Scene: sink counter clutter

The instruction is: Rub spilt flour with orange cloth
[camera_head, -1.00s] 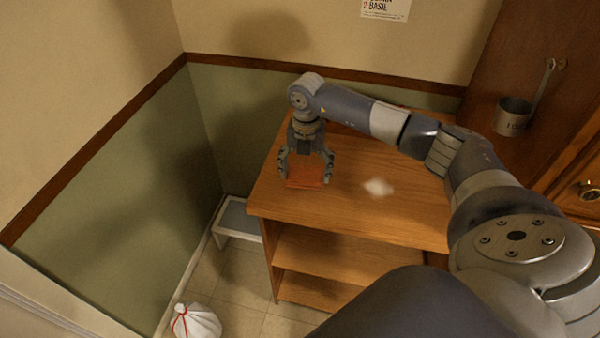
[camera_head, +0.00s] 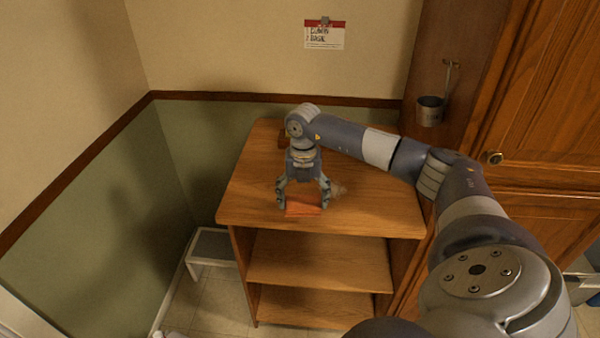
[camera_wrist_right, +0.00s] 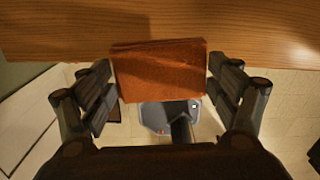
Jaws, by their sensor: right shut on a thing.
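My right gripper (camera_head: 304,197) is shut on the orange cloth (camera_head: 304,207), over the wooden unit's top near its front edge. In the right wrist view the cloth (camera_wrist_right: 160,68) spans the space between my two fingers (camera_wrist_right: 162,92). I cannot tell whether it touches the wood. The spilt flour (camera_head: 338,189) shows as a faint pale patch just right of the gripper, partly hidden by it. My left gripper is not in view.
The wooden unit (camera_head: 370,218) has open shelves below. A small brown object (camera_head: 283,142) stands at the back, partly behind my arm. A metal cup (camera_head: 430,110) hangs at right beside a cabinet. A low step stool (camera_head: 212,247) stands on the floor at left.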

